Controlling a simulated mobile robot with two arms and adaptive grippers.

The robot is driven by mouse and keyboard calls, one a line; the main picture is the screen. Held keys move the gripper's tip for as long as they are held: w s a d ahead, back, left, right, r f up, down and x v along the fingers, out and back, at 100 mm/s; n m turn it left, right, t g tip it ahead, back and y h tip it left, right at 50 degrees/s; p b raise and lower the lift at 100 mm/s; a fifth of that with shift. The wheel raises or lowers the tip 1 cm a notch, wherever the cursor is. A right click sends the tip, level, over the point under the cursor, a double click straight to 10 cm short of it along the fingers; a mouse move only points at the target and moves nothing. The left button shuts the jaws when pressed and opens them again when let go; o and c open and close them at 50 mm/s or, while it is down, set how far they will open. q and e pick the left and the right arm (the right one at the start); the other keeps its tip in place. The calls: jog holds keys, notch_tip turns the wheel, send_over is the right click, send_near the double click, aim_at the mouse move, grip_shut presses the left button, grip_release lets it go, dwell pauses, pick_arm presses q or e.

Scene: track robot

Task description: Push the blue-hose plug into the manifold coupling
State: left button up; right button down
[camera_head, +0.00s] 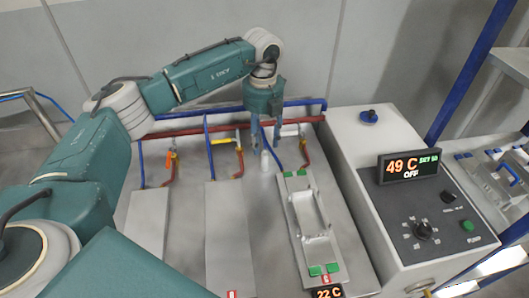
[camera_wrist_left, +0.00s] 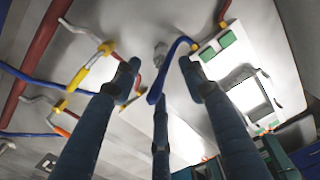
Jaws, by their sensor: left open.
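My left gripper (camera_head: 266,143) points down over the back of the bench, its fingers apart and empty. A blue hose (camera_head: 297,152) hangs from the blue pipe, just right of the fingers. In the left wrist view the hose (camera_wrist_left: 172,65) curves between the fingertips, not gripped. A small pale cylindrical fitting (camera_head: 264,161) stands just below the fingertips; it also shows in the left wrist view (camera_wrist_left: 160,50). I cannot tell whether it is the plug or the coupling. My right gripper is out of view.
Red and blue pipes (camera_head: 180,131) run along the back, with yellow-fitted valves (camera_head: 238,149). A plate with green pads (camera_head: 291,205) lies in front of the gripper. A control box reading 49 C (camera_head: 408,167) rises on the right. Flat grey plates (camera_head: 205,235) lie left.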

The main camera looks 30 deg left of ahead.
aim_at(265, 153)
pick_arm(q)
jog(key=f+p, duration=0.1)
jog(key=f, duration=0.1)
jog(key=f+p, duration=0.1)
jog(key=f, duration=0.2)
jog(key=shift+w+d, duration=0.15)
jog(key=shift+w, duration=0.05)
jog(key=shift+f+p, duration=0.3)
jog(key=shift+f, duration=0.1)
jog(key=shift+c, duration=0.3)
grip_shut()
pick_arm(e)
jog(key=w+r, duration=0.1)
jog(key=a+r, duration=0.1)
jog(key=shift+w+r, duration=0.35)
